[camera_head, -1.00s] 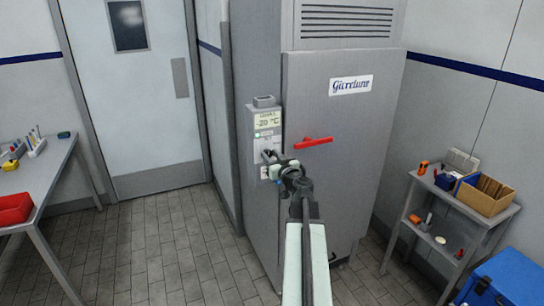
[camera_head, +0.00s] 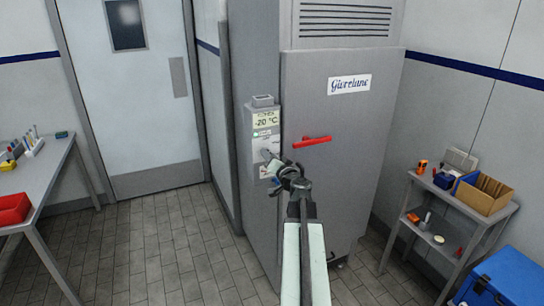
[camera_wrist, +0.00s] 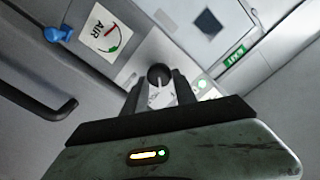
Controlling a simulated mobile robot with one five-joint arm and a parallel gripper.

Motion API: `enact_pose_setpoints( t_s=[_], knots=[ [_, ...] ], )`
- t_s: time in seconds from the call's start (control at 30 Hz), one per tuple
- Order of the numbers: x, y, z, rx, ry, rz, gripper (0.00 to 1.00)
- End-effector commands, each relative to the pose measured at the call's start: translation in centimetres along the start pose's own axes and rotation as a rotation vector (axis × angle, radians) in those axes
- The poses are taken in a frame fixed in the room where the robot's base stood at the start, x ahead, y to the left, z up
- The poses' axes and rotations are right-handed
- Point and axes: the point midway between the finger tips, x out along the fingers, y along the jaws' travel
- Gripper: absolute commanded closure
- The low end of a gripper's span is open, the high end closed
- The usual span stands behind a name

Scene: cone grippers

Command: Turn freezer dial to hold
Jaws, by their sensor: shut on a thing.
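The freezer's control box (camera_head: 263,118) is on the side of the tall grey freezer (camera_head: 345,215). Its display (camera_head: 265,119) reads about -20 °C. My gripper (camera_head: 267,156) is at the front of this box, below the display. In the wrist view, a dark round dial (camera_wrist: 158,74) with a pale pointer plate below it sits between the two dark fingertips of my gripper (camera_wrist: 159,88), which is shut on it. The fingers hide the dial in the head view, and its markings cannot be read.
A red handle (camera_head: 312,142) sticks out on the freezer door, right of my gripper.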

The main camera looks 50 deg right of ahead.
Motion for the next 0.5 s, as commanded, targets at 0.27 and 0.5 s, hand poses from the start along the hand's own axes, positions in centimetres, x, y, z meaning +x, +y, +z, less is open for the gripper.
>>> enact_pose_setpoints(
  t_s=[0.27, 0.5],
  knots=[
    [-0.06, 0.24, 0.04, 0.213, 0.0, 0.003, 1.0],
    [-0.05, 0.24, 0.08, 0.339, 0.0, 0.002, 1.0]
  ],
)
